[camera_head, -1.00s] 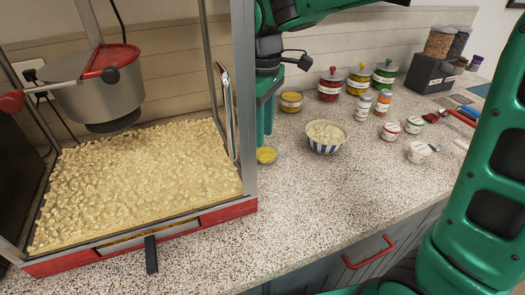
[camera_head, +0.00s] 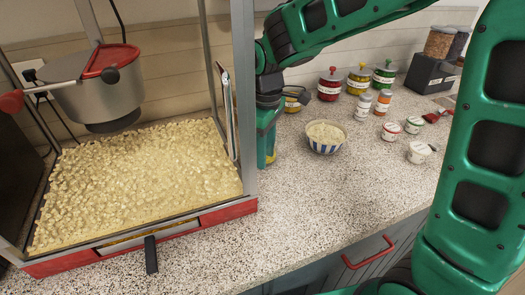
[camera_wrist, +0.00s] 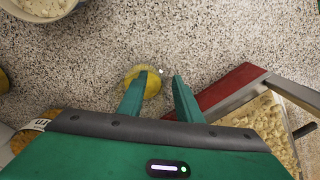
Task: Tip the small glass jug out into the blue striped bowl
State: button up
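The small glass jug (camera_wrist: 152,86) holds something yellow and stands on the speckled counter beside the popcorn machine. In the head view the jug (camera_head: 271,156) is mostly hidden by my gripper (camera_head: 267,158), which points straight down over it. In the wrist view my gripper (camera_wrist: 159,76) is open. Its left finger overlaps the jug from this angle, and a gap shows between the jug and the right finger. I cannot tell whether a finger touches it. The blue striped bowl (camera_head: 325,145) stands to the right, filled with popcorn; it also shows in the wrist view (camera_wrist: 62,14).
The red-framed popcorn machine (camera_head: 228,211) stands close to the left of my gripper. Several lidded jars (camera_head: 330,88) and small pots (camera_head: 391,131) stand beyond the bowl. The counter in front of the bowl is clear.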

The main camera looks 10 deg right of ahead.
grip_shut()
dwell(1.2)
